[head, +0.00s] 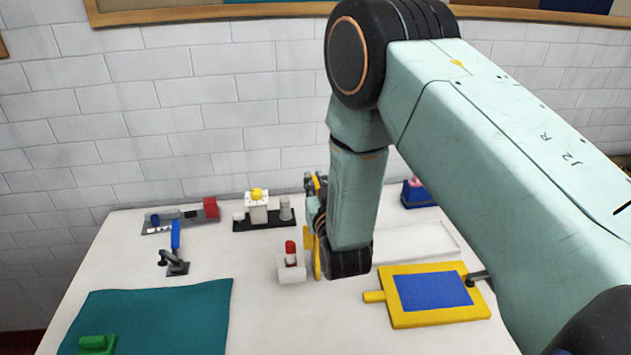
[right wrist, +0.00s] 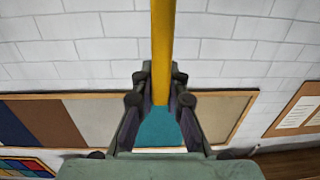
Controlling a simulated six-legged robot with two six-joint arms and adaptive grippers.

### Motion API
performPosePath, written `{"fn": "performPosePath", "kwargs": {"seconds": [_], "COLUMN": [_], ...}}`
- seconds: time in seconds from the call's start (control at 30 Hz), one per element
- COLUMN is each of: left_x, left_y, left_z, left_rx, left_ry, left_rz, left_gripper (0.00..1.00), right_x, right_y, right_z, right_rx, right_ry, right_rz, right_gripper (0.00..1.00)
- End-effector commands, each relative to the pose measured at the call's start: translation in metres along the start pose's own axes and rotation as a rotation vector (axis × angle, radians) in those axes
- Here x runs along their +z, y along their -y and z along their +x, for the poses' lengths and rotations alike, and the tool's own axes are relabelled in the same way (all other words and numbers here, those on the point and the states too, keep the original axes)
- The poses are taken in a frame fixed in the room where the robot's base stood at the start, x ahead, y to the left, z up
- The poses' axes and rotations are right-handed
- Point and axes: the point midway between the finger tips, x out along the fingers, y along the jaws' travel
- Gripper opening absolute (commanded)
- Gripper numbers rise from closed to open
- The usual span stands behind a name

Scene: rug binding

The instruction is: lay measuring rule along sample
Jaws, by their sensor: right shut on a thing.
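The long flat yellow measuring rule (right wrist: 162,50) stands between the two fingers of my right gripper (right wrist: 160,85) in the right wrist view. The gripper is shut on it, and the rule runs up out of the picture. In the head view my right gripper (head: 314,205) is partly hidden behind my arm, and a yellow strip of the rule (head: 318,262) shows beside it, upright, above the white table. A blue rectangular piece (head: 435,291), perhaps the sample, lies on a yellow board with a handle (head: 412,322), right of the gripper. My left gripper is out of view.
A red-topped item in a white holder (head: 291,270) stands close left of the rule. A teal cloth (head: 190,315) with a green block (head: 97,345) covers the front left. A blue-handled clamp (head: 174,255) and small fixtures (head: 258,210) stand behind. Bare table (head: 260,310) lies between cloth and board.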

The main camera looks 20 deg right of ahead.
Motion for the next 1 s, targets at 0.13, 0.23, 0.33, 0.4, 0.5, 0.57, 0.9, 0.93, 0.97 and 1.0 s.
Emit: {"fn": "performPosePath", "kwargs": {"seconds": [0.13,0.23,0.33,0.4,0.5,0.57,0.9,0.93,0.97,1.0], "left_x": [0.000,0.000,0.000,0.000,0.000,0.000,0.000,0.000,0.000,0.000], "left_y": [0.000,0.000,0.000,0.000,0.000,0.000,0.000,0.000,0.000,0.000], "left_z": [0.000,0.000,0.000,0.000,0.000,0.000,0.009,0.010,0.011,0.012], "left_rx": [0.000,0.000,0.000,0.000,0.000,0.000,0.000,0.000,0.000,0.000], "left_ry": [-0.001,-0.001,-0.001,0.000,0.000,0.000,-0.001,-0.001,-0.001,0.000], "left_rz": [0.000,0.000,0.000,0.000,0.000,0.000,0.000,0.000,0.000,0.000], "left_gripper": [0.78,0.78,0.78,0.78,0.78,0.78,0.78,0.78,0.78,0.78], "right_x": [0.000,0.000,0.000,0.000,0.000,0.000,0.002,0.002,0.002,0.002], "right_y": [0.000,0.000,0.000,0.000,0.000,0.000,0.001,0.001,0.001,0.001], "right_z": [0.000,0.000,0.000,0.000,0.000,0.000,-0.039,-0.045,-0.051,-0.059], "right_rx": [0.000,0.000,0.000,0.000,0.000,0.000,-0.003,-0.004,-0.003,-0.004], "right_ry": [0.001,0.001,0.001,0.001,0.001,0.001,0.005,0.003,0.004,0.003], "right_rz": [0.000,0.000,0.000,0.000,0.000,0.000,-0.003,-0.003,-0.004,-0.004], "right_gripper": [0.21,0.29,0.35,0.35,0.35,0.35,0.35,0.35,0.35,0.35]}}
